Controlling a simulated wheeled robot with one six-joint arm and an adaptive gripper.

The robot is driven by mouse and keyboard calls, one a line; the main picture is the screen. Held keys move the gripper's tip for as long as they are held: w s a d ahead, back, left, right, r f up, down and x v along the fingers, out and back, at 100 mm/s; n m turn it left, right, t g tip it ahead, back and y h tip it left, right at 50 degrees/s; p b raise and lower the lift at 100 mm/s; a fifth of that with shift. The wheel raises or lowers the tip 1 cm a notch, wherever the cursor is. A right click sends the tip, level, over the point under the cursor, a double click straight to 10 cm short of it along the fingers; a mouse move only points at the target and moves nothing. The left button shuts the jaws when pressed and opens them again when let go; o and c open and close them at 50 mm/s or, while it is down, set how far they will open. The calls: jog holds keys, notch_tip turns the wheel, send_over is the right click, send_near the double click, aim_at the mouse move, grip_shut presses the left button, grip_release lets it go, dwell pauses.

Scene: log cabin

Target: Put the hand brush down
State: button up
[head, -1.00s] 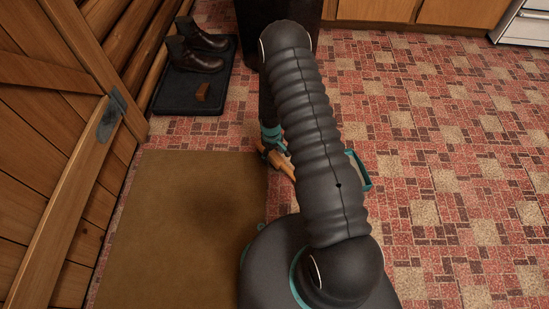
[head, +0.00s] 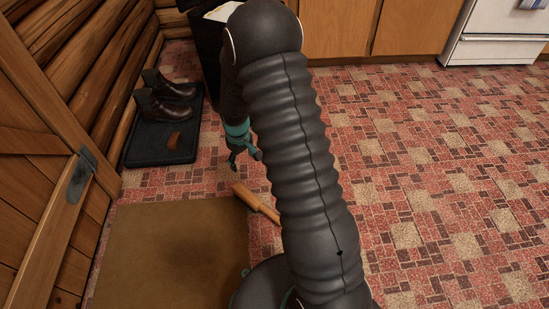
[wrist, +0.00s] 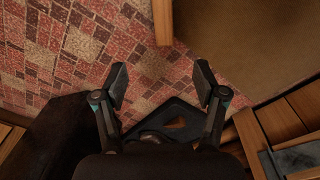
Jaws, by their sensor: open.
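The hand brush (head: 256,202) lies on the red patterned floor at the right edge of the brown mat. Its wooden handle shows; its far end is hidden behind my arm in the head view. In the wrist view a wooden end of it (wrist: 162,22) shows at the top, beside the mat. My gripper (head: 245,157) is open and empty, above the floor and apart from the brush. In the wrist view its two fingers (wrist: 160,83) stand wide apart with only floor between them.
The brown mat (head: 165,255) lies to the left of the brush. A black tray (head: 150,153) with dark boots (head: 165,97) and a small brown block (head: 174,139) is by the log wall. A dark bin (head: 207,40) stands behind my arm. Floor on the right is clear.

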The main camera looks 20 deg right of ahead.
jog(key=s+r+m+t, duration=0.1)
jog(key=s+r, duration=0.4)
jog(key=r, duration=0.6)
jog(key=s+r+m+t, duration=0.1)
jog(key=s+r, duration=0.3)
jog(key=r, duration=0.7)
jog(key=s+r+m+t, duration=0.1)
jog(key=s+r, duration=0.4)
jog(key=s, duration=0.5)
jog(key=s+r+m+t, duration=0.1)
jog(key=s+r, duration=0.4)
jog(key=s, duration=0.5)
jog(key=shift+a+r+t, duration=0.25)
jog(key=shift+a+t, duration=0.1)
jog(key=shift+t, duration=0.15)
jog(key=r+p, duration=0.2)
jog(key=s+r+p, duration=0.1)
jog(key=r+p, duration=0.1)
jog(key=r, duration=0.1)
